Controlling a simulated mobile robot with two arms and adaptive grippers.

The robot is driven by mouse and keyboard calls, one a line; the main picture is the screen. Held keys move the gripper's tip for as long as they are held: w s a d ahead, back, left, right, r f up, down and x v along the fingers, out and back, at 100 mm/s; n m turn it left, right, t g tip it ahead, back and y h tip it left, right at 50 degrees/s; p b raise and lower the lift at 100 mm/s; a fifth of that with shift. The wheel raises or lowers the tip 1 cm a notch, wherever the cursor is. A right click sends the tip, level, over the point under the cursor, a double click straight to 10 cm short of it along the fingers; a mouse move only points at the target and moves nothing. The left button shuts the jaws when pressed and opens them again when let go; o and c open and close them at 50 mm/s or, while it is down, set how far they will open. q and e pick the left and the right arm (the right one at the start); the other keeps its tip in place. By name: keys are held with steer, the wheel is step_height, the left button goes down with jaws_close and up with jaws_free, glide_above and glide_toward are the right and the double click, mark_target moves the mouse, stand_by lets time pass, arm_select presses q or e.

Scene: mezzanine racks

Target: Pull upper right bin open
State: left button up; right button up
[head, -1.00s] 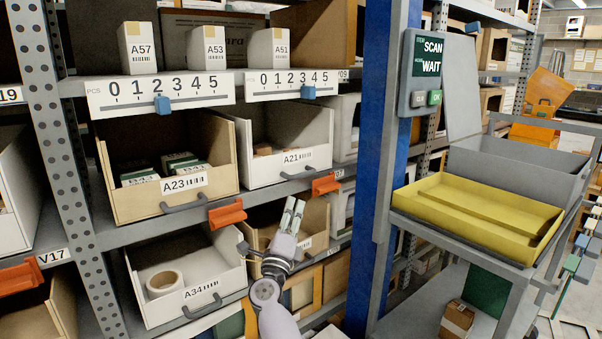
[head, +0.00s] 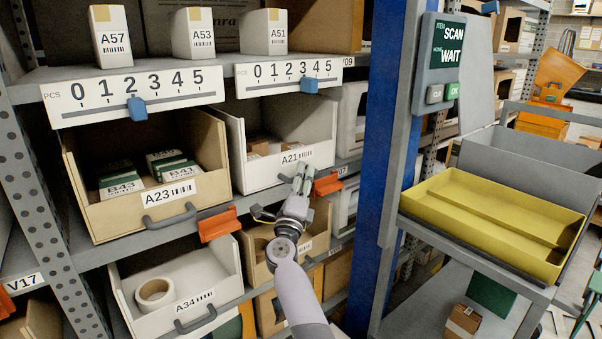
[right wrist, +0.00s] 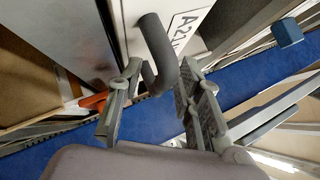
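The upper right bin (head: 270,171) is white, labelled A21, and sits in the rack with small brown items inside. Its dark handle is mostly hidden by my gripper in the head view; the curved handle (right wrist: 157,52) shows clearly in the right wrist view. My right gripper (head: 302,172) is at the front of this bin. In the right wrist view its two fingers stand apart on either side of the handle, with the handle's end between them; contact cannot be told. My left gripper is not in view.
Wooden bin A23 (head: 190,206) is to the left, and white bin A34 (head: 155,322) with a tape roll is below it. Orange clips (head: 219,223) stick out from the shelf edge. A blue post (head: 376,150) and yellow tray (head: 490,225) stand to the right.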

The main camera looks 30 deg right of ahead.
steer(key=shift+c, duration=0.2)
jaws_close()
stand_by(0.3)
stand_by(0.4)
